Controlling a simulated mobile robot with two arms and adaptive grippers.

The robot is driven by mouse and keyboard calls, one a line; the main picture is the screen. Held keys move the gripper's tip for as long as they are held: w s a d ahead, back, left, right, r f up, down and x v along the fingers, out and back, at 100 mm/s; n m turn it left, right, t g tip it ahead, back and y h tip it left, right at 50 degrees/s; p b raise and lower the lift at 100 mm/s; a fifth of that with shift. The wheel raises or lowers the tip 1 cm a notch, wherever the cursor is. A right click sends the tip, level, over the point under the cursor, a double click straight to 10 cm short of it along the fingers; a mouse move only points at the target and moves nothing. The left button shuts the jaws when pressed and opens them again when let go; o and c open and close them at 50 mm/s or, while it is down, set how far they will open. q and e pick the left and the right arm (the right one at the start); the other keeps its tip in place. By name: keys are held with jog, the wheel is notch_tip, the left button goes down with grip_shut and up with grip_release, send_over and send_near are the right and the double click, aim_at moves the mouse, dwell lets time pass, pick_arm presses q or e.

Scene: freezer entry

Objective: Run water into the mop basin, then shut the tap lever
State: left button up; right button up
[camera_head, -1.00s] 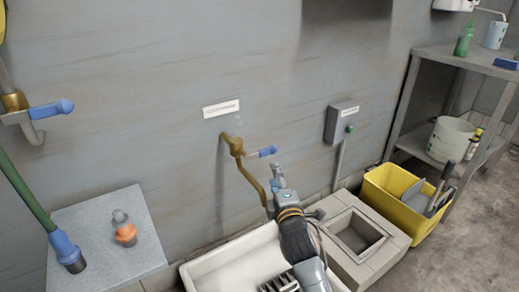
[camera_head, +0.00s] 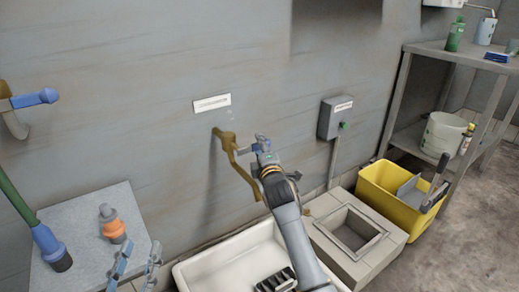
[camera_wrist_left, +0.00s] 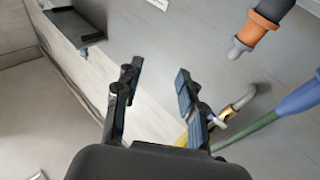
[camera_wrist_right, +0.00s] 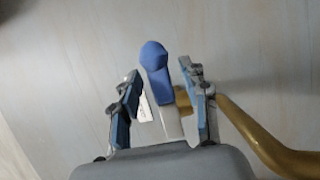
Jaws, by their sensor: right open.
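The brass tap (camera_head: 226,138) is on the wall above the white mop basin (camera_head: 198,270). My right gripper (camera_head: 262,146) is at the tap's lever and hides most of it in the head view. In the right wrist view the blue-tipped lever (camera_wrist_right: 157,70) stands between the two open fingers of this gripper (camera_wrist_right: 160,95). I cannot tell whether a finger touches it. My left gripper (camera_head: 137,262) is at the bottom left of the head view, in front of the grey ledge. Its fingers (camera_wrist_left: 157,85) are apart with nothing between them.
An orange-collared fitting (camera_head: 112,226) stands on the grey ledge (camera_head: 90,205). A green pole with a blue end (camera_head: 46,242) leans there. Another blue-handled tap (camera_head: 35,97) is at far left. A yellow bucket (camera_head: 385,200) stands right of the square stone drain (camera_head: 312,230).

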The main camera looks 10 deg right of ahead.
pick_arm(q)
jog(key=shift+s+r+t+h, duration=0.2)
jog(key=shift+r+t, duration=0.1)
jog(key=shift+r, duration=0.25)
jog(key=shift+s+r+t+h, duration=0.1)
jog(key=shift+r+t+h, duration=0.15)
jog(key=shift+r, duration=0.25)
pick_arm(e)
jog(key=shift+w, duration=0.65)
grip_shut()
